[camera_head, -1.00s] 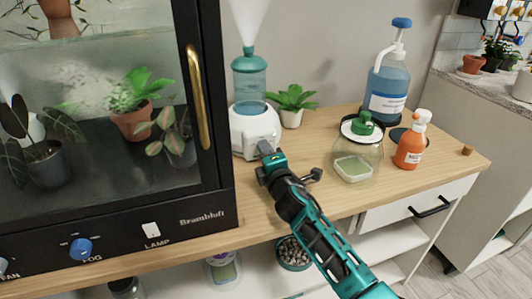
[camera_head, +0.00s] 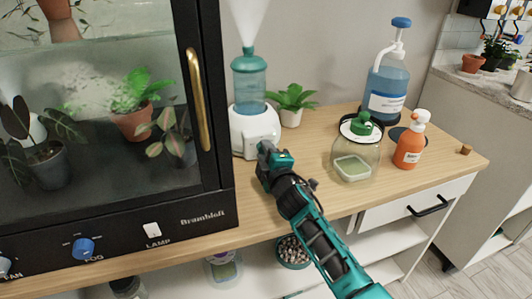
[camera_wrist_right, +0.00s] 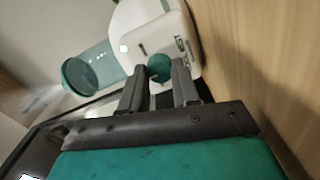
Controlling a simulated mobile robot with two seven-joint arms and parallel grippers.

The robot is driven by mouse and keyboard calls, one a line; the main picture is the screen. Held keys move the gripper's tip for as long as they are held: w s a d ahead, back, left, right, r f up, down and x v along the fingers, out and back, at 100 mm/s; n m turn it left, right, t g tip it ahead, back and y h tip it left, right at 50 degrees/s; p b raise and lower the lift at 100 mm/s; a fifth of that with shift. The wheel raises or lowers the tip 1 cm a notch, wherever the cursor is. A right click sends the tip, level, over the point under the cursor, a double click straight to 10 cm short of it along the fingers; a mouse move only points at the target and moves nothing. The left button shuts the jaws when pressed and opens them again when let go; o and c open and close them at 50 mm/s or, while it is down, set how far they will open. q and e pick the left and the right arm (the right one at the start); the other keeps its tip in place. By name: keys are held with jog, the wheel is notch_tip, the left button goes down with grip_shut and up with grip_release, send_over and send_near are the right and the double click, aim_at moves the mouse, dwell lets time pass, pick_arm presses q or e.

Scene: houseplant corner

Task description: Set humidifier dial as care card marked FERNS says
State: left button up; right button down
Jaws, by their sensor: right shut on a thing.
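The humidifier (camera_head: 254,132) has a white base and a teal-topped tank, and mist rises from it. It stands on the wooden top beside the glass cabinet. In the right wrist view its white base (camera_wrist_right: 181,25) carries a round teal dial (camera_wrist_right: 159,64) on the front. My right gripper (camera_head: 264,149) is at the front of the base. In the right wrist view the two fingers (camera_wrist_right: 160,76) are shut on the dial, one on each side. The dial's setting is too small and partly covered to read. No care card is legible in these views. My left gripper is out of view.
The dark-framed cabinet (camera_head: 150,222) stands close on the left, with a brass handle (camera_head: 198,100). A small potted plant (camera_head: 291,103) is right of the humidifier.

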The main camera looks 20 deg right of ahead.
jog(key=c, duration=0.8)
grip_release()
jog(key=shift+s, duration=0.1)
jog(key=s, duration=0.4)
jog(key=s+p, duration=0.1)
jog(key=s, duration=0.3)
jog(key=s+p, duration=0.1)
jog(key=s, duration=0.3)
jog(key=shift+s+d+r, duration=0.1)
jog(key=shift+s+r, duration=0.25)
